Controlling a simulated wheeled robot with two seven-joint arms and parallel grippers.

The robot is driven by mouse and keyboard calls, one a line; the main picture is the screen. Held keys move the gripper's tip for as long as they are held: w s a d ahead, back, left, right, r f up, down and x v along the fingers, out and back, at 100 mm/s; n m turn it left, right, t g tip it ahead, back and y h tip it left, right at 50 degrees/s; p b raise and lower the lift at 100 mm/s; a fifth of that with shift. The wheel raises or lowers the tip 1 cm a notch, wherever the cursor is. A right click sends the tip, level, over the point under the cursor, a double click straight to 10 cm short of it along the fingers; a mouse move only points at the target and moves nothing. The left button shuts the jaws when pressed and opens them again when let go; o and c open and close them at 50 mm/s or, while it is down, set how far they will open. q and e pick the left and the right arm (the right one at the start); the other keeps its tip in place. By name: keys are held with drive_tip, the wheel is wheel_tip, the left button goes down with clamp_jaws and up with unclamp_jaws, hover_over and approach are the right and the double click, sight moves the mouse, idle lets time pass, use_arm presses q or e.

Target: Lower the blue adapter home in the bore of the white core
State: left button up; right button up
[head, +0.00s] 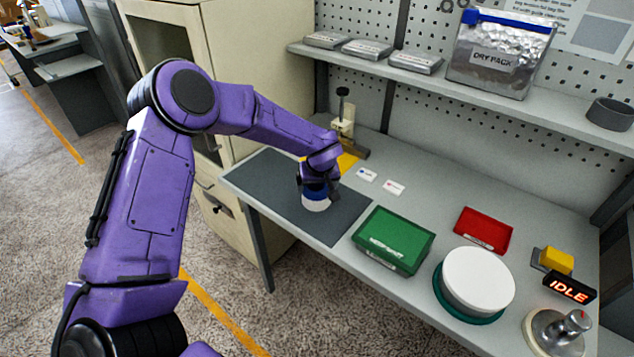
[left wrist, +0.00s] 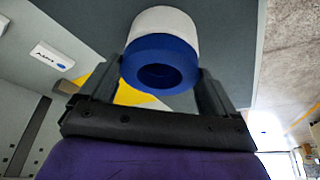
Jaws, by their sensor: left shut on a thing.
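The blue adapter (head: 315,188) is a ring with a round hole, held between the fingers of my left gripper (head: 318,184). In the left wrist view the adapter (left wrist: 160,66) sits between the two dark fingers (left wrist: 165,90). The white core (head: 316,204) is a short cylinder on the dark mat, directly below the adapter. The left wrist view shows the core (left wrist: 163,20) just beyond the adapter, in line with it and with no clear gap. The core's bore is hidden, so I cannot tell how deep the adapter sits. My right gripper is not in view.
A dark grey mat (head: 265,183) covers the bench's left end. A clamp-like fixture (head: 344,125) stands behind. To the right are a green box (head: 393,240), a red tray (head: 483,230), a white disc (head: 478,278) and an IDLE display (head: 570,288). The mat around the core is clear.

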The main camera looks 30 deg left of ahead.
use_arm(q)
drive_tip(key=o, duration=0.8)
drive_tip(key=shift+o, duration=0.2)
drive_tip(key=b+v, duration=0.1)
drive_tip(key=v, duration=0.9)
drive_tip(key=shift+r, duration=0.2)
drive_tip(key=shift+s+d, duration=0.1)
